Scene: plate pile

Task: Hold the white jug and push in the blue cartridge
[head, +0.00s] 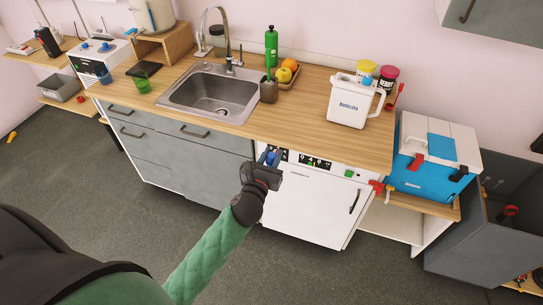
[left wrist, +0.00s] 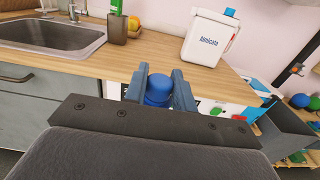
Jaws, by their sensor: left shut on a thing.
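The white jug (head: 347,103) stands upright on the right part of the wooden counter, dark lettering on its front and its handle to the right. It also shows in the left wrist view (left wrist: 207,38). A blue piece (head: 367,80) sticks up at its top; it also shows in the wrist view (left wrist: 230,12). My left gripper (head: 271,158) is in front of the counter's edge, left of and below the jug, apart from it. It is shut on a blue round-topped piece (left wrist: 158,90); I cannot tell whether this is the cartridge. My right gripper is out of view.
A sink (head: 213,92) lies left of the jug. A brown cup (head: 269,91) and fruit tray (head: 287,80) stand between them. Yellow and dark red tubs are behind the jug. A white dishwasher (head: 306,203) is below. Counter in front of the jug is clear.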

